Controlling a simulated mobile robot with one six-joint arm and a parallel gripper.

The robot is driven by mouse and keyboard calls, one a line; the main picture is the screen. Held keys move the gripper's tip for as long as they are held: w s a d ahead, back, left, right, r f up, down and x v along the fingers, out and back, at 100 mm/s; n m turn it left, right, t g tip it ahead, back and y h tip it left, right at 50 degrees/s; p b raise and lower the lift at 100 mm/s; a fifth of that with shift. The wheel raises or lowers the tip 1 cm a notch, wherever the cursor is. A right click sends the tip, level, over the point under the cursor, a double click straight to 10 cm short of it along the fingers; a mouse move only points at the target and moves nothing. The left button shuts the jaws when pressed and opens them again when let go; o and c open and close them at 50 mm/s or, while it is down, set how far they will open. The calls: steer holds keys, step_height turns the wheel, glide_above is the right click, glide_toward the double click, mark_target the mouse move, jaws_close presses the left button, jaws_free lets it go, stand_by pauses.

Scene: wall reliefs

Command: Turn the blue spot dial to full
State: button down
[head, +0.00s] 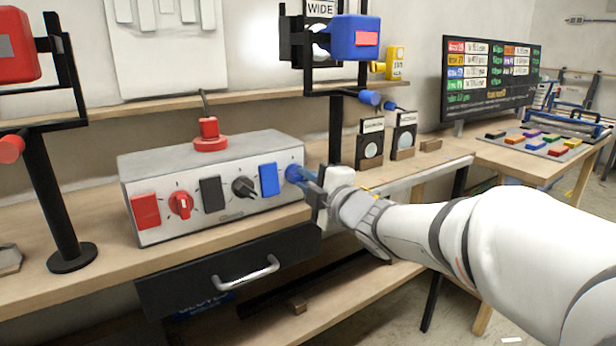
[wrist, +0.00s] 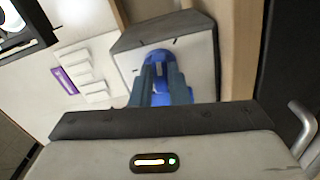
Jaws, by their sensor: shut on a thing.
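The blue spot dial (head: 293,173) is at the right end of the front of a grey control box (head: 170,163), beside a blue square block (head: 268,180). My gripper (head: 307,182) reaches it from the right and covers part of it in the head view. In the wrist view my gripper's two fingers (wrist: 160,88) are shut on the blue dial (wrist: 158,60), one finger on each side. Short dark tick marks show on the pale panel around the dial. I cannot tell which mark the dial points to.
A red dial (head: 180,205) and a black dial (head: 244,187) sit on the same panel, with red and black blocks. A red stop button (head: 210,135) tops the box. A blue lamp (head: 355,38) stands behind. A drawer handle (head: 246,272) projects below.

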steer(key=m+p, duration=0.1)
steer(key=m, duration=0.3)
steer(key=shift+p, duration=0.3)
steer(key=shift+a+f+m+p, duration=0.1)
steer(key=shift+m+p, duration=0.35)
steer(key=shift+m, duration=1.05)
steer(key=c, duration=1.4)
jaws_free()
steer(key=p+v, duration=0.1)
steer(key=v, duration=0.6)
steer(key=shift+s+d, duration=0.25)
steer(key=shift+s, duration=0.1)
